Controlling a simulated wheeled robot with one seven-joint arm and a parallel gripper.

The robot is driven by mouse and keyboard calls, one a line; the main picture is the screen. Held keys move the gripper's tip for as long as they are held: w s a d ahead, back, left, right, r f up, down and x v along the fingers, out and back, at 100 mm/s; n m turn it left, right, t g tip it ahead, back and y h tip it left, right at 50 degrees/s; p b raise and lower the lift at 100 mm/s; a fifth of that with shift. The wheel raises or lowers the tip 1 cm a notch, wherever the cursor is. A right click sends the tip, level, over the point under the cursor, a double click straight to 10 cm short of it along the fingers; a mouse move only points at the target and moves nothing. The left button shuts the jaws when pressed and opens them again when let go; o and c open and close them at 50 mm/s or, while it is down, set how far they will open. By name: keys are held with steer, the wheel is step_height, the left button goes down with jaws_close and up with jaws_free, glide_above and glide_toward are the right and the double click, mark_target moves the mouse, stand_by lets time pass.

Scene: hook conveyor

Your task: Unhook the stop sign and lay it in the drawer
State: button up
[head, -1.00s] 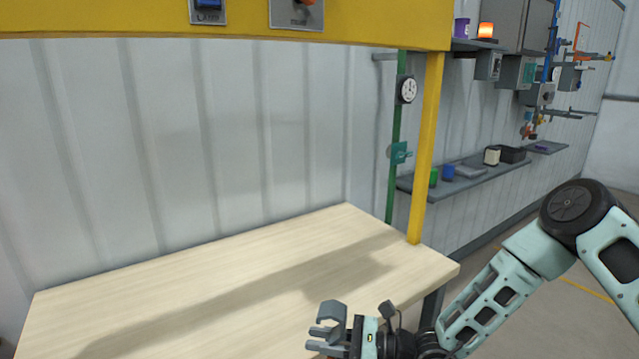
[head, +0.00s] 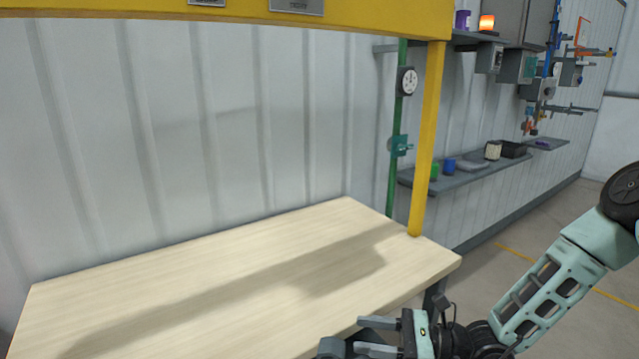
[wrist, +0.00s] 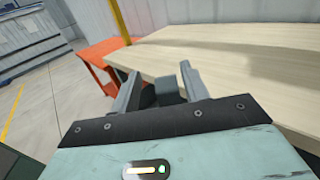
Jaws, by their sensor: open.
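I see no stop sign and no drawer in either view. My gripper (head: 352,340) is at the bottom of the head view, at the near edge of the wooden table (head: 180,265). In the wrist view my gripper (wrist: 158,85) has its two fingers apart with nothing held between them. The table (wrist: 220,50) lies beyond the fingers there. The lower part of my gripper is cut off in the head view.
A yellow frame post (head: 426,140) stands at the table's right corner, under a yellow beam (head: 340,18). Wall shelves (head: 465,178) hold small items at the right. An orange stand (wrist: 95,62) is beside the table. The tabletop is bare.

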steer(key=s+d+b, duration=0.1)
steer(key=d, duration=0.7)
steer(key=shift+s+b, duration=0.3)
steer(key=shift+b, duration=0.05)
steer(key=shift+d, duration=0.1)
steer(key=s+a+r+n+g+h, duration=0.25)
steer(key=s+n+g+h, duration=0.2)
steer(key=s+n, duration=0.25)
steer(key=s+a+r+n+g+h, duration=0.2)
steer(key=s+a+n+g+h, duration=0.2)
steer(key=s+n+g, duration=0.3)
steer(key=s+d+r+n+t+h, duration=0.3)
steer(key=s+r+n+t+h, duration=0.3)
steer(key=n, duration=0.8)
steer(key=shift+s+r+t+h, duration=0.15)
steer(key=shift+s+t+h, duration=0.45)
steer(key=shift+t+h, duration=0.55)
